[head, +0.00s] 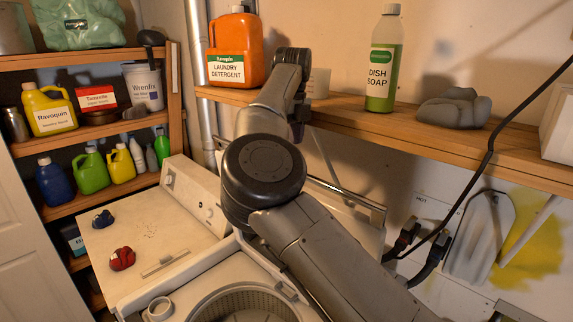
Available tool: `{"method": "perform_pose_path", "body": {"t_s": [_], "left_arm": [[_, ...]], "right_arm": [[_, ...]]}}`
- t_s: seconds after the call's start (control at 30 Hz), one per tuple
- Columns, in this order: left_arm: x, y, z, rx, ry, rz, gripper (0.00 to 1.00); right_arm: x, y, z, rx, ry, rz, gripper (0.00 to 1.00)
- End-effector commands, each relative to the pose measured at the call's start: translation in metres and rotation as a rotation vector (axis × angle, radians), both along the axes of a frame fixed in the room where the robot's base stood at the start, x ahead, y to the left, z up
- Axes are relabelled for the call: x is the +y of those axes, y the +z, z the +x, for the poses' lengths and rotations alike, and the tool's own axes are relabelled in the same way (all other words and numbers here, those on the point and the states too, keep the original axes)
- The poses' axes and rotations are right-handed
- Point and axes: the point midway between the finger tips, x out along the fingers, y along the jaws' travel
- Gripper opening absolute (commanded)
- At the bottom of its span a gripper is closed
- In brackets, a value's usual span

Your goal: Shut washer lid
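The washer's white lid (345,222) appears raised at the back right, behind my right arm, which hides much of it. The round tub opening (245,303) below it is uncovered, and part of its perforated metal basket shows at the bottom edge. My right arm comes in from the lower right, bends above the washer and reaches up to the shelf's front edge. The dark end of that arm, with my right gripper (298,128), is near the shelf, above the lid. Its fingers are too small and hidden to tell open from shut. My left gripper is not in view.
A blue item (103,219) and a red item (122,259) lie on the washer's left top (150,235). Black hoses (425,262) hang at right.

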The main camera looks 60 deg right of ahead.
Motion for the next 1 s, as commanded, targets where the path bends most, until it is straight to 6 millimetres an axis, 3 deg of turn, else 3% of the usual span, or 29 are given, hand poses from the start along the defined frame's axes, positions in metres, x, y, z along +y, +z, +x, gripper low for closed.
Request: {"method": "perform_pose_path", "body": {"t_s": [0.2,0.43,0.9,1.0], "left_arm": [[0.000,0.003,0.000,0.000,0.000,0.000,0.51],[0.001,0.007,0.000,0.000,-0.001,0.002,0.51],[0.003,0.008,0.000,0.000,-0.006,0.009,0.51],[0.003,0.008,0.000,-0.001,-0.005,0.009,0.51]], "right_arm": [[0.003,-0.034,0.000,0.004,-0.002,-0.001,0.45],[0.006,-0.056,0.001,0.001,0.000,-0.002,0.45],[0.006,-0.064,0.001,-0.001,0.001,-0.002,0.45],[0.006,-0.064,0.001,-0.001,0.001,-0.002,0.37]]}}
